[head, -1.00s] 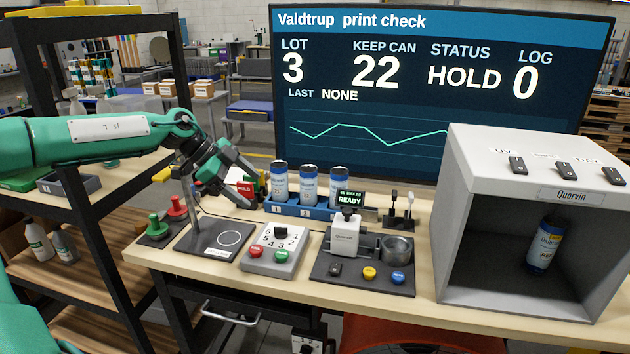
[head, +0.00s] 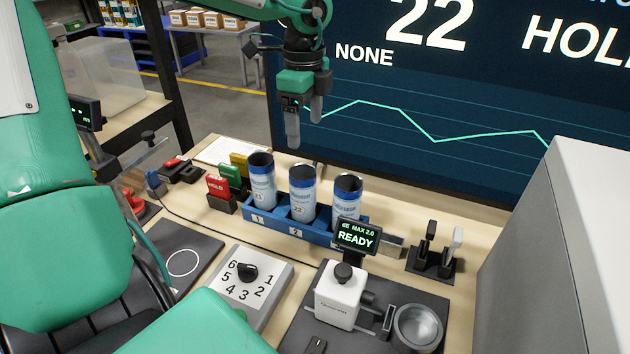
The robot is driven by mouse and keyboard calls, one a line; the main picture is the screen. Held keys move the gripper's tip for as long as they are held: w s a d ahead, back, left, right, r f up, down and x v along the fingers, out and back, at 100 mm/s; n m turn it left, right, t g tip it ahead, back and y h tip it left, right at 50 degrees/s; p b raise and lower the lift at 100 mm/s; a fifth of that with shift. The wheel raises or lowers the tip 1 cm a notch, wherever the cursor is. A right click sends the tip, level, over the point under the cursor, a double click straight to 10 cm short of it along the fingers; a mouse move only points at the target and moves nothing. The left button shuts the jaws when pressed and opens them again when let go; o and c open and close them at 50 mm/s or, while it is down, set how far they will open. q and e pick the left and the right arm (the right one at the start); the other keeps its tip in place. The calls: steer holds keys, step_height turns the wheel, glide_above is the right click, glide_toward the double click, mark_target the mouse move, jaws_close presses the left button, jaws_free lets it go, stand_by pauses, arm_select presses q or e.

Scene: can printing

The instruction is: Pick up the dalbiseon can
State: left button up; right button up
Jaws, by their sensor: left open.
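Three blue-and-white cans stand upright in a blue rack: the left can (head: 262,181) in slot 1, the middle can (head: 302,194) in slot 2, marked 22, and the right can (head: 346,199). Their brand print is too small to read, so I cannot tell which is dalbiseon. The right can's lower part is hidden by a small READY display. My left gripper (head: 305,124) points down, open and empty, above and behind the rack, apart from the cans. My right gripper is not in view.
The blue rack (head: 286,222) stands below the big screen (head: 480,90). Red, green and yellow cards (head: 219,186) stand left of it. The READY display (head: 357,237), a white device (head: 340,296) and a dial box (head: 247,282) are in front. A grey box (head: 575,260) stands at right.

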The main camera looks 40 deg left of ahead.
arm_select(q)
step_height(320, 180, down, 3)
steer(key=b, duration=0.3)
glide_above(303, 177)
steer(key=d, duration=0.1)
steer(key=f, duration=0.5)
steer(key=shift+s+d, duration=0.2)
steer(key=shift+s, duration=0.05)
steer(key=shift+f, duration=0.2)
steer(key=f, duration=0.4)
steer(key=shift+s+a+f, duration=0.1)
steer(key=shift+s+f, duration=0.05)
steer(key=shift+s, duration=0.25)
steer(key=shift+f, duration=0.45)
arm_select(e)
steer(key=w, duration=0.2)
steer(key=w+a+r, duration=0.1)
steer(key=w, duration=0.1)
arm_select(q)
steer(key=c, duration=1.3)
steer(key=shift+o, duration=0.2)
